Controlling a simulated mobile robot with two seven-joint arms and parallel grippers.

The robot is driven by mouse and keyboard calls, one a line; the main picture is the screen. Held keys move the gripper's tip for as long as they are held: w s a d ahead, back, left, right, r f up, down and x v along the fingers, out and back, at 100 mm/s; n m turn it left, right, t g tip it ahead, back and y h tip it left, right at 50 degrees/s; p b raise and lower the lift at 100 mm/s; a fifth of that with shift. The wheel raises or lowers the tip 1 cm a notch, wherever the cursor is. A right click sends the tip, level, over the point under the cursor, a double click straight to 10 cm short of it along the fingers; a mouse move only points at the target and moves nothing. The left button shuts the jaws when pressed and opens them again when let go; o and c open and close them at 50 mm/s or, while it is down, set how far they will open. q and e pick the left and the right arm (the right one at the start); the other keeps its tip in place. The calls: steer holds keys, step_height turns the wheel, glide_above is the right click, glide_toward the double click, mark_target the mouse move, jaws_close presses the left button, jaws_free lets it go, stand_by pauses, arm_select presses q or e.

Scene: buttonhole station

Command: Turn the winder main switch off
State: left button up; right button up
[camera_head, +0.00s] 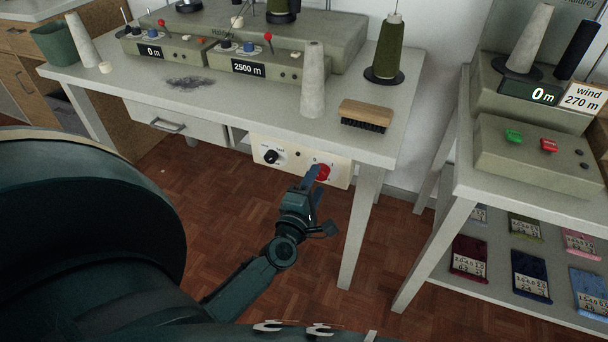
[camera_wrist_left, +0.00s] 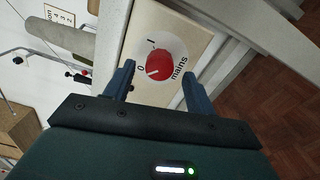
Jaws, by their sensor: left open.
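The winder main switch is a round red knob (camera_head: 322,172) on a cream panel (camera_head: 262,144) under the front edge of the winder table. In the left wrist view the knob (camera_wrist_left: 159,66) sits on a white disc marked "I", "0" and "mains". A short white mark on the knob lies toward its lower left, roughly on the "0" side; its exact setting is hard to tell. My left gripper (camera_head: 312,182) is open in front of the knob. In the wrist view its fingers (camera_wrist_left: 158,82) stand either side of the knob, with nothing between them touching it visibly. My right gripper is out of view.
A black selector knob (camera_head: 271,157) sits left on the same panel. The table (camera_head: 215,105) above holds winder units, cones and a brush (camera_head: 366,115). A table leg (camera_head: 359,225) stands right of my gripper. A second table (camera_head: 470,185) with yarn packets below is at right.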

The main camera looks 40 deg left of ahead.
arm_select(q)
steer(key=v, duration=1.2)
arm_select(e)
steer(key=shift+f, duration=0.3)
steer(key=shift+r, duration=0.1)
